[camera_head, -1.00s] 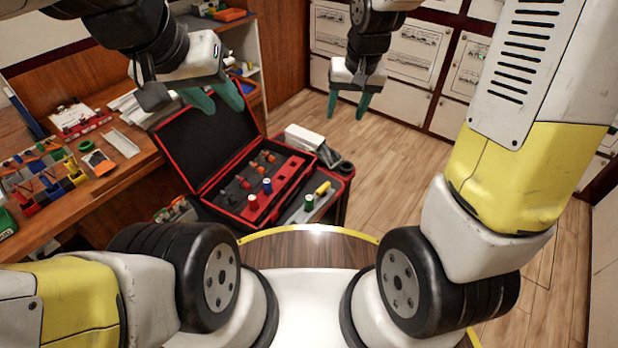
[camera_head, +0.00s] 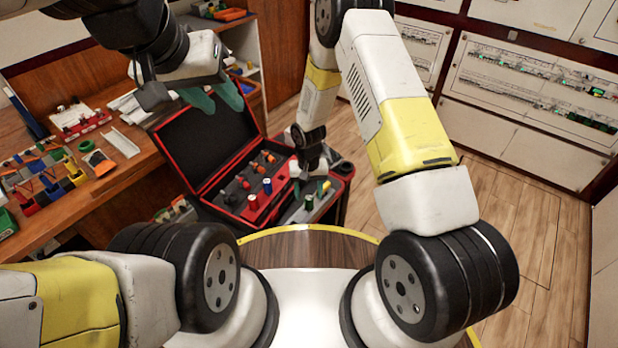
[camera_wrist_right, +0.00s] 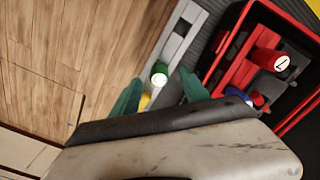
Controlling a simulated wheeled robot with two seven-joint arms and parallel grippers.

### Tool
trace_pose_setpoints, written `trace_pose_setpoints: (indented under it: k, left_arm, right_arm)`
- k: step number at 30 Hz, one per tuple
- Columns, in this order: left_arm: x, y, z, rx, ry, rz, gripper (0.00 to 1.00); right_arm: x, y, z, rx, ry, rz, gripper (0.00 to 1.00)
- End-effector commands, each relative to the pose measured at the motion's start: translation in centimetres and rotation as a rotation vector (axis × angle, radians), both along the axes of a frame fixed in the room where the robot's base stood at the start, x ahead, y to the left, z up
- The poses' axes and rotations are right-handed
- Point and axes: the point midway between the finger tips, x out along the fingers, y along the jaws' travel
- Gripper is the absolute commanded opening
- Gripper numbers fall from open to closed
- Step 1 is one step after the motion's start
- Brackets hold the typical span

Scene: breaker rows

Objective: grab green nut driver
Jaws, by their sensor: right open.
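The green nut driver (camera_head: 309,202) has a white-capped green handle and stands in the grey holder beside the red toolbox. It also shows in the right wrist view (camera_wrist_right: 159,74). My right gripper (camera_head: 311,188) is low over the grey holder. In the wrist view its green fingers (camera_wrist_right: 160,88) are apart, with the green driver's handle top showing between and just beyond them. I cannot tell whether they touch it. A yellow driver (camera_wrist_right: 145,102) is partly hidden near the left finger. My left gripper (camera_head: 218,102) hangs open and empty above the toolbox lid.
The open toolbox (camera_head: 232,214) holds a red driver (camera_head: 253,202), a blue driver (camera_head: 267,186) and several orange ones. A wooden workbench (camera_head: 115,185) with parts bins lies left. Wooden floor (camera_head: 480,190) and white wall panels lie right.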

Motion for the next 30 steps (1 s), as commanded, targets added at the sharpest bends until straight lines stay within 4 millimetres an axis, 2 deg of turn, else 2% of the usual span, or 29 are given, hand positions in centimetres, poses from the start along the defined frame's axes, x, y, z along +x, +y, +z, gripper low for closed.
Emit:
trace_pose_setpoints:
  k: [10,14,20,23,28,29,30]
  left_arm:
    - [0.0,0.0,0.0,0.0,0.0,0.0,0.36]
    - [0.0,0.0,0.0,0.0,0.0,0.0,0.36]
    - [0.0,0.0,0.0,0.0,0.0,0.0,0.36]
    - [0.0,0.0,0.0,0.0,0.0,0.0,0.36]
    - [0.0,0.0,0.0,0.0,0.0,0.0,0.36]
    - [0.0,0.0,0.0,0.0,0.0,0.0,0.36]
    - [0.0,0.0,0.0,0.0,0.0,0.0,0.36]
  right_arm:
    - [0.4,-0.2,-4.8,-0.001,0.003,-0.001,0.54]
    - [0.4,-0.2,-5.6,0.0,0.0,-0.001,0.54]
    - [0.5,-0.2,-5.6,0.0,-0.001,-0.001,0.54]
    - [0.5,-0.2,-5.6,0.0,0.0,-0.001,0.38]
    - [0.4,-0.2,-5.6,0.0,0.0,-0.001,0.05]
    - [0.4,-0.2,-5.6,0.0,0.0,-0.001,0.0]
    - [0.4,-0.2,-5.6,0.0,0.0,-0.001,0.0]
